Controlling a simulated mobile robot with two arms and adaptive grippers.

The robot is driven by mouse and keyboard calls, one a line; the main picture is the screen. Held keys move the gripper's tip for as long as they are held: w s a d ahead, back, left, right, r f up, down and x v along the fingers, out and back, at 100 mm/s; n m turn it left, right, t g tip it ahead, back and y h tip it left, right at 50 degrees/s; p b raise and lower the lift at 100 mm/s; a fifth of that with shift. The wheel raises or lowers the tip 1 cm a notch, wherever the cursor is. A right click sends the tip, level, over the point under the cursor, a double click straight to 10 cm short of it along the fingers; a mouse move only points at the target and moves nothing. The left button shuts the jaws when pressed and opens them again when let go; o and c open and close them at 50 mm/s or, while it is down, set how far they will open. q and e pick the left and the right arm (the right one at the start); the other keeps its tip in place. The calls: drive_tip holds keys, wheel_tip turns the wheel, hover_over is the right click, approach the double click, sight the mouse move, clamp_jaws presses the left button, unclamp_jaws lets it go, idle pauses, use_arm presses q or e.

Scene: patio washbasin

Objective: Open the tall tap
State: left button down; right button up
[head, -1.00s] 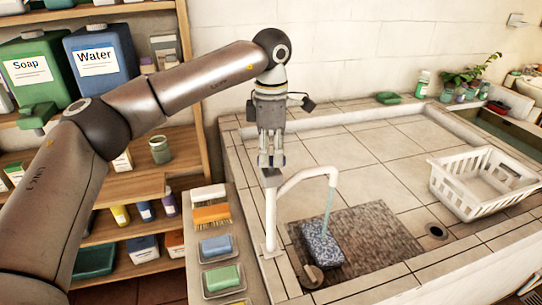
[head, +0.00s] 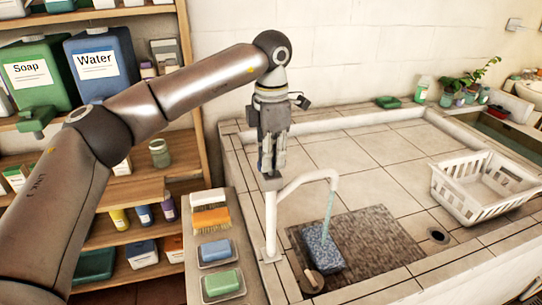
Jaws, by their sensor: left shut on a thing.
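The tall tap (head: 271,225) is a white pipe at the left edge of the tiled basin, curving over to the right. A thin stream of water (head: 328,213) falls from its spout onto a blue speckled sponge-like block (head: 322,247). My left gripper (head: 271,170) points down at the top of the tap's upright pipe and is shut on the small tap handle (head: 271,182) there. The fingers hide part of the handle. My right gripper is not in view.
A white basket (head: 481,185) stands in the basin at the right, near a drain (head: 438,236). Brushes and soap dishes (head: 221,284) line the left ledge. Shelves with a green soap container (head: 38,75) and a blue water container (head: 98,60) stand at the left.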

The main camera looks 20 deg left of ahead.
use_arm(q)
drive_tip(key=shift+r, duration=0.1)
drive_tip(key=c, duration=1.4)
unclamp_jaws()
drive_tip(key=shift+r, duration=0.25)
wheel_tip(320, 180, up, 11)
drive_tip(key=shift+r, duration=0.2)
